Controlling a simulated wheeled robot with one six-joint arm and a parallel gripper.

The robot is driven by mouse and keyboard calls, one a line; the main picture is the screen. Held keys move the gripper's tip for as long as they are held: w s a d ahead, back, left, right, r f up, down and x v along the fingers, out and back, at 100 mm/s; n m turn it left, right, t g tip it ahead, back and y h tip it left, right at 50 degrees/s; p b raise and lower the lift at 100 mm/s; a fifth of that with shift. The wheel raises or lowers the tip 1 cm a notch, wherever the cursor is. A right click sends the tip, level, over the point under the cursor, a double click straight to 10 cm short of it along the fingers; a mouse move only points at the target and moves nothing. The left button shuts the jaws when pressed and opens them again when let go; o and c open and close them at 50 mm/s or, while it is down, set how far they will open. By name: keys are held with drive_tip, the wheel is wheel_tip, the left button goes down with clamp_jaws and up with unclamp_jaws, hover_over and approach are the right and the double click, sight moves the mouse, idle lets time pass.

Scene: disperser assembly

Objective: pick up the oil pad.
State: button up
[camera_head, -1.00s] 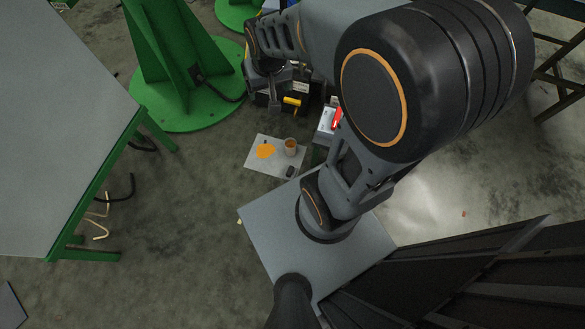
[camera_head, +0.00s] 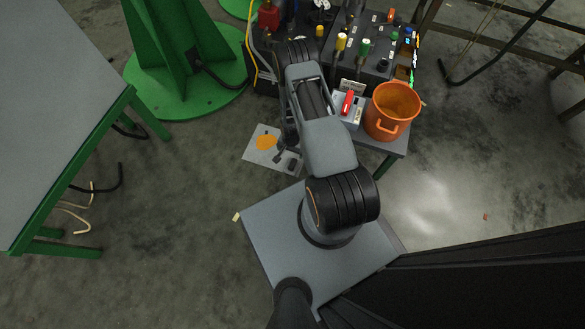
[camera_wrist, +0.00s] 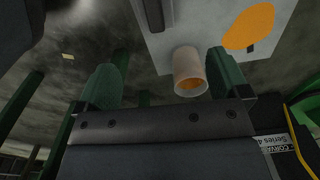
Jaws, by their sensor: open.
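A pale flat sheet (camera_head: 252,154) lies low beside the machine, with a flat orange patch (camera_head: 265,142) on it. I cannot tell whether the patch, the sheet or a dark piece (camera_head: 291,166) on it is the oil pad. The wrist view shows the sheet (camera_wrist: 212,32) and the orange patch (camera_wrist: 248,25) at upper right. A cup (camera_wrist: 188,74) with orange inside stands on the sheet, and my arm hides it in the head view. My gripper (camera_wrist: 165,78) is open and empty; the cup shows between its fingers, nearer the right one.
A machine (camera_head: 375,62) with coloured knobs stands behind my arm. An orange bucket (camera_head: 391,110) stands to its right, beside a red-topped item (camera_head: 347,102). A green pillar (camera_head: 178,55) is at back left, and a grey table (camera_head: 45,110) with green legs is at left. The floor between is mostly clear.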

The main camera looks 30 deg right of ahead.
sight(293, 163)
drive_tip(key=f+b, duration=0.1)
drive_tip(key=f, duration=0.2)
drive_tip(key=f+b, duration=0.1)
drive_tip(key=f, duration=0.2)
drive_tip(key=f+b, duration=0.1)
drive_tip(key=f, duration=0.2)
drive_tip(key=shift+s+f+b, duration=0.25)
drive_tip(key=shift+b, duration=0.1)
wheel_tip(293, 163, down, 5)
drive_tip(key=b, duration=0.3)
drive_tip(key=shift+d+f+b, duration=0.15)
drive_tip(key=shift+b, duration=0.15)
drive_tip(key=shift+s, duration=0.1)
drive_tip(key=c, duration=1)
